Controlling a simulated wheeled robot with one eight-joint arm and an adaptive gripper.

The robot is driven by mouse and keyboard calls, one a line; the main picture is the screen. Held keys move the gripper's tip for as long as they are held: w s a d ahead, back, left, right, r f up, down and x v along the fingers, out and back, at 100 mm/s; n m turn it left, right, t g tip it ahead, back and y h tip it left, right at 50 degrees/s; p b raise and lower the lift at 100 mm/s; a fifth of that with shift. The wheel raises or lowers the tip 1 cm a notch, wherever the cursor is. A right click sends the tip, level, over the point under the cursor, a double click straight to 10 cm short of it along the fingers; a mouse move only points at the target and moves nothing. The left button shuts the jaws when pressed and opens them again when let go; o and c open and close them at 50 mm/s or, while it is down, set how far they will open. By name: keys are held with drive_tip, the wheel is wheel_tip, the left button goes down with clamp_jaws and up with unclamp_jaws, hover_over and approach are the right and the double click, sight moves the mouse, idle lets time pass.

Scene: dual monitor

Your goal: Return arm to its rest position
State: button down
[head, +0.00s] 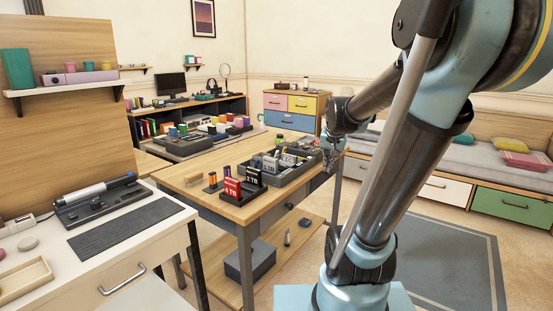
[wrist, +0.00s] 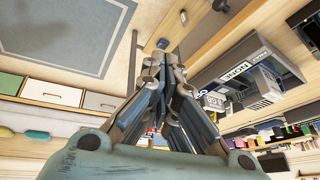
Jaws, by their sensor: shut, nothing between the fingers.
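My arm rises at the right of the head view and bends down to the left. My gripper (head: 333,160) is at its end, by the right end of the wooden table (head: 229,211) and near the dark tray there. In the wrist view my gripper (wrist: 164,62) has its grey-blue fingers together, with nothing held between them. The exact gap between gripper and tray cannot be told.
The dark tray (head: 277,181) holds several boxes and small items; it also shows in the wrist view (wrist: 285,72). Red and black cards (head: 232,189) stand on the table. A white desk (head: 110,243) is at left, a daybed (head: 487,173) at right. Floor (head: 300,270) shows between.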

drive_tip(key=s+f+n+g, duration=0.1)
drive_tip(key=s+f+n, duration=0.1)
drive_tip(key=s+f, duration=0.4)
drive_tip(key=s+f+n+g, duration=0.2)
drive_tip(key=s+f, duration=0.3)
drive_tip(key=s, duration=1.2)
drive_tip(key=shift+f, duration=0.35)
drive_tip(key=shift+w+f, duration=0.2)
drive_tip(key=shift+w, duration=0.15)
idle(0.5)
